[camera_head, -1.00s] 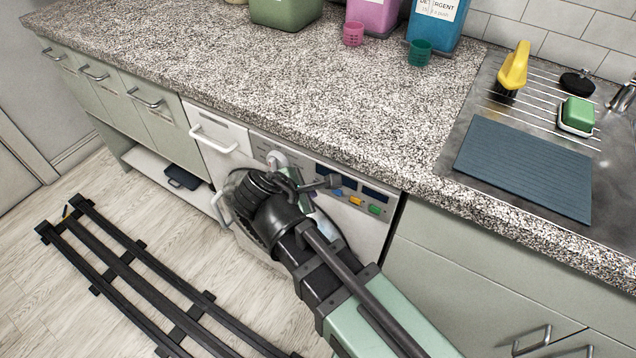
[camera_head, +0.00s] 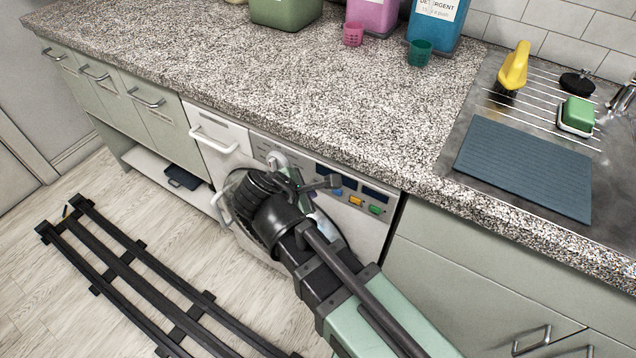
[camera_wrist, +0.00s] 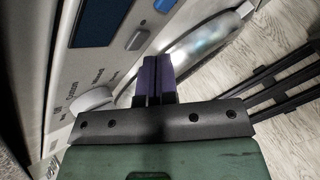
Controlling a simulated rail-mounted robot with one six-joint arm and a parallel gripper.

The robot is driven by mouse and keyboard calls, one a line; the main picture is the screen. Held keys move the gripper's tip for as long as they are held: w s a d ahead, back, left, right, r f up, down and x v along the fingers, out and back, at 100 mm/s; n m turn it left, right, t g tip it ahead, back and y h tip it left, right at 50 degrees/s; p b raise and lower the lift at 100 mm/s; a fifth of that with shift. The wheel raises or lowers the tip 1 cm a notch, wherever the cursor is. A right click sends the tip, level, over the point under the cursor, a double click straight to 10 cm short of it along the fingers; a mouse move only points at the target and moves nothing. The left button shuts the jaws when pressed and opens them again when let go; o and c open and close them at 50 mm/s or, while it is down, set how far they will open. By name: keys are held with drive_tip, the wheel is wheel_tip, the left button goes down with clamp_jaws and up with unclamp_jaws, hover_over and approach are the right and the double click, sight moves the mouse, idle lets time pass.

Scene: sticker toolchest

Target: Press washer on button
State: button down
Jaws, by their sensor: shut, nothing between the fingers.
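The white washer (camera_head: 372,234) stands under the counter, its control panel facing out. In the head view its blue (camera_head: 337,191), yellow (camera_head: 356,200) and green (camera_head: 375,210) buttons show right of my wrist. In the wrist view my gripper (camera_wrist: 157,62) has its purple fingers together, with nothing between them. The fingertips are just below a grey button (camera_wrist: 138,40) in the picture; I cannot tell whether they touch it. A blue button (camera_wrist: 165,5) and a dark display (camera_wrist: 100,22) lie beyond. A white knob (camera_wrist: 92,98) is to the left. In the head view my arm hides the fingertips.
The granite counter (camera_head: 270,80) overhangs above the panel. The washer's round door (camera_wrist: 205,48) bulges out right of my fingers in the wrist view. Dark rails (camera_head: 130,265) run along the floor. A sink with a blue mat (camera_head: 525,168) is at the right.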

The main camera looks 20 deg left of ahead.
drive_tip(key=shift+w, duration=0.1)
drive_tip(key=shift+w, duration=0.35)
drive_tip(key=shift+w+d, duration=0.1)
idle(0.5)
drive_tip(key=shift+s, duration=0.55)
drive_tip(key=s, duration=0.6)
drive_tip(key=shift+a, duration=0.4)
